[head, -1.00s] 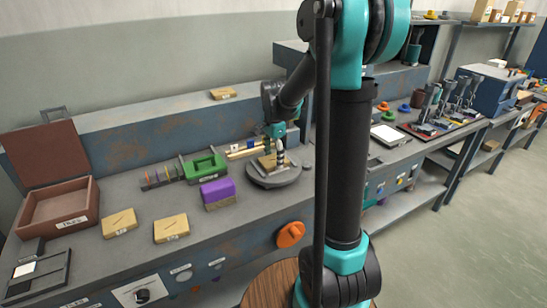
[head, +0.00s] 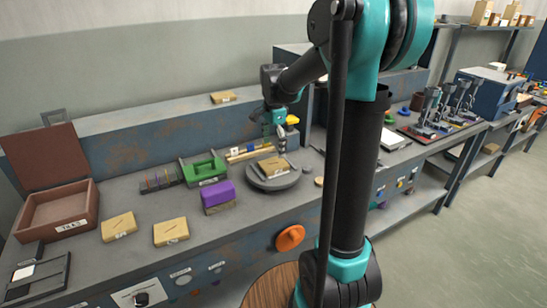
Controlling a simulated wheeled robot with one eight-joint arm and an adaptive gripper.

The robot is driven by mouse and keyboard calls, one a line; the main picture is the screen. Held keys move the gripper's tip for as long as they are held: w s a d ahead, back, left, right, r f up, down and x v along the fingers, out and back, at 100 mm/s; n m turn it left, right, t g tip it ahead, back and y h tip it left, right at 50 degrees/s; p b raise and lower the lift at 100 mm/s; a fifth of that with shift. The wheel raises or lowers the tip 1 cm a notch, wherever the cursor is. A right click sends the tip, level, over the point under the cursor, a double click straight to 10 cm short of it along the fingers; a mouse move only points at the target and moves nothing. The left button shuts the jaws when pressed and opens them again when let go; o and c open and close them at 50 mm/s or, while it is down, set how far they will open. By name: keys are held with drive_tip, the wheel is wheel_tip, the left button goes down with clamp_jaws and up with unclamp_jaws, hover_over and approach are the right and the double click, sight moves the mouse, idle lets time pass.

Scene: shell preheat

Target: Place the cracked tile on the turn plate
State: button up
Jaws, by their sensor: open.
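A tan tile (head: 274,166) lies on the round grey turn plate (head: 262,184). My gripper (head: 276,137) is open and empty, just above the turn plate and apart from the tile. Two more tan tiles lie on the bench at the left: one tile (head: 119,226) near the box and another tile (head: 171,232) to its right, both with a dark line on top. A further tan tile (head: 223,97) lies on the raised back ledge. The marks on the tile on the plate are too small to read.
An open brown box (head: 60,208) stands at the far left. A purple block (head: 217,192) on a tan base and a green holder (head: 204,168) stand left of the plate. A grey tray (head: 40,277) lies at the front left. An orange knob (head: 290,238) sticks out of the bench front.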

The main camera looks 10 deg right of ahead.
sight(274, 163)
wheel_tip(274, 163, up, 6)
drive_tip(key=s+d+f+n+t, duration=0.2)
drive_tip(key=s+f+n, duration=0.5)
drive_tip(key=s+f, duration=0.2)
drive_tip(key=s+d+f+n+t, duration=0.2)
drive_tip(key=s+f+n, duration=0.5)
drive_tip(key=s, duration=0.6)
drive_tip(key=shift+f, duration=0.95)
drive_tip(key=shift+c, duration=0.4)
